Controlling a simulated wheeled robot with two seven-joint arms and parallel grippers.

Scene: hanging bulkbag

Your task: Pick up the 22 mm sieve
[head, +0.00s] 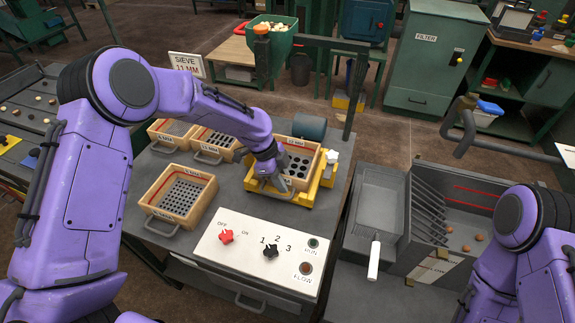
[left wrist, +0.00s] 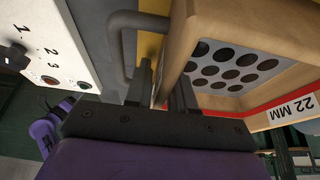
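The 22 mm sieve (head: 307,150) is a wooden frame with a plate of large round holes, set on a yellow machine. In the left wrist view its inner plate, red line and "22 MM" label (left wrist: 293,110) show at the right. My left gripper (head: 270,184) is at the sieve's near left side. In the left wrist view the two fingers (left wrist: 161,88) stand close together with the sieve's wooden wall between them, beside its grey handle (left wrist: 122,45). They look shut on that wall. My right arm shows at the right, but its gripper is out of view.
Other wooden sieves (head: 182,194) stand on the table to the left. A control panel (head: 262,250) with knobs lies in front. A grey bin with a slotted grate (head: 428,215) and a white-handled scoop (head: 375,258) are at the right. A dark post (head: 352,95) rises behind the machine.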

